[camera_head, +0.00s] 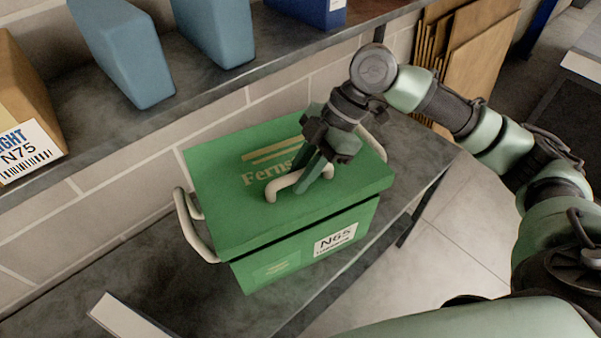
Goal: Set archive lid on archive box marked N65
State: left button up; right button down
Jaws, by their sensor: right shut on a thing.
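The green archive box (300,252) sits on the lower grey shelf, with a white label reading N65 on its front and a pale looped handle at each side. The green archive lid (222,205) lies over the top of the box, with a thin dark line showing between lid and box along the front. A pale handle (283,184) stands on the lid's top. My right gripper (300,184) reaches down from the upper right and is shut on this lid handle. Its fingers hide part of the printed lettering. My left gripper is not in view.
An upper shelf (205,88) runs behind the box, holding blue binders (125,50) and a cardboard box (22,110) marked N75. Flat brown cardboard sheets (478,62) lean at the upper right.

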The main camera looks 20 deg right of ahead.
notch_tip(320, 180, down, 2)
jog(key=shift+w+f+b, duration=0.1)
jog(key=shift+f+b, duration=0.1)
jog(key=shift+b, duration=0.85)
jog(key=shift+f+b, duration=0.5)
jog(key=shift+b, duration=0.05)
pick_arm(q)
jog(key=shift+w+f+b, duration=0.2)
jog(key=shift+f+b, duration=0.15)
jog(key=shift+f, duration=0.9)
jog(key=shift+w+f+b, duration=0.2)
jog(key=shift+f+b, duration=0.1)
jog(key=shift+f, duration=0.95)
pick_arm(e)
jog(key=shift+f, duration=2.15)
jog(key=c, duration=1.2)
grip_release()
jog(key=shift+c, duration=0.2)
jog(key=b+v, duration=0.1)
jog(key=v, duration=0.6)
jog(key=shift+d+r, duration=0.2)
jog(key=shift+r, duration=0.15)
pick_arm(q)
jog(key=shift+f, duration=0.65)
